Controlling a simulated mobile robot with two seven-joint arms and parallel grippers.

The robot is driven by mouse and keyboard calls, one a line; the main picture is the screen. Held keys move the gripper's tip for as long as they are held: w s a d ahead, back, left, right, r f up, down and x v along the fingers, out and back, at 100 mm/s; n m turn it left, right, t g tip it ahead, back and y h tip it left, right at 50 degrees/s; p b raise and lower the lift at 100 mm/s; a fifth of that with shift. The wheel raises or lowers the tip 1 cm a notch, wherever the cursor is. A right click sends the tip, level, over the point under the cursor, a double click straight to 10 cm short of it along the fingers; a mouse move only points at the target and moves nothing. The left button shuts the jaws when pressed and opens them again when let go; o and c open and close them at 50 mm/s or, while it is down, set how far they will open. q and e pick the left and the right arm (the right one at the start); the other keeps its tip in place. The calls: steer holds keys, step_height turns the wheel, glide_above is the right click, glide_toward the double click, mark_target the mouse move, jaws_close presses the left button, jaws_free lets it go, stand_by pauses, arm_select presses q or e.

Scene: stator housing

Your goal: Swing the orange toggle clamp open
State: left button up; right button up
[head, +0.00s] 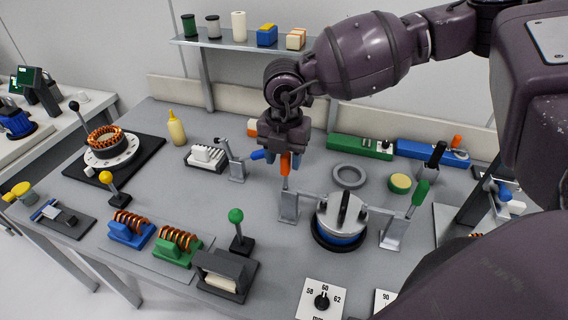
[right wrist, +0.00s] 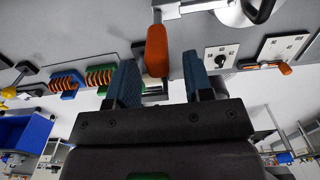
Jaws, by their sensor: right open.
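The orange toggle clamp has a grey bracket (head: 289,207) left of the round stator housing (head: 341,218). Its orange handle (head: 285,164) stands upright, and its bar reaches right toward the housing rim. My right gripper (head: 284,162) is above the clamp, pointing down, open, with the handle between its blue fingertips. In the right wrist view the orange handle (right wrist: 156,50) lies between the two spread fingers, nearer the left one, with a visible gap on the right. Whether it touches the left finger I cannot tell. My left gripper is not in view.
A green-handled clamp (head: 395,232) stands right of the housing. A blue-handled clamp (head: 235,165) is close left of my right gripper. A green-knobbed lever (head: 238,232) stands front left. A grey ring (head: 349,176) lies behind the housing.

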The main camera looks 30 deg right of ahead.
mark_target(286, 172)
steer(key=shift+f, duration=1.3)
jaws_close()
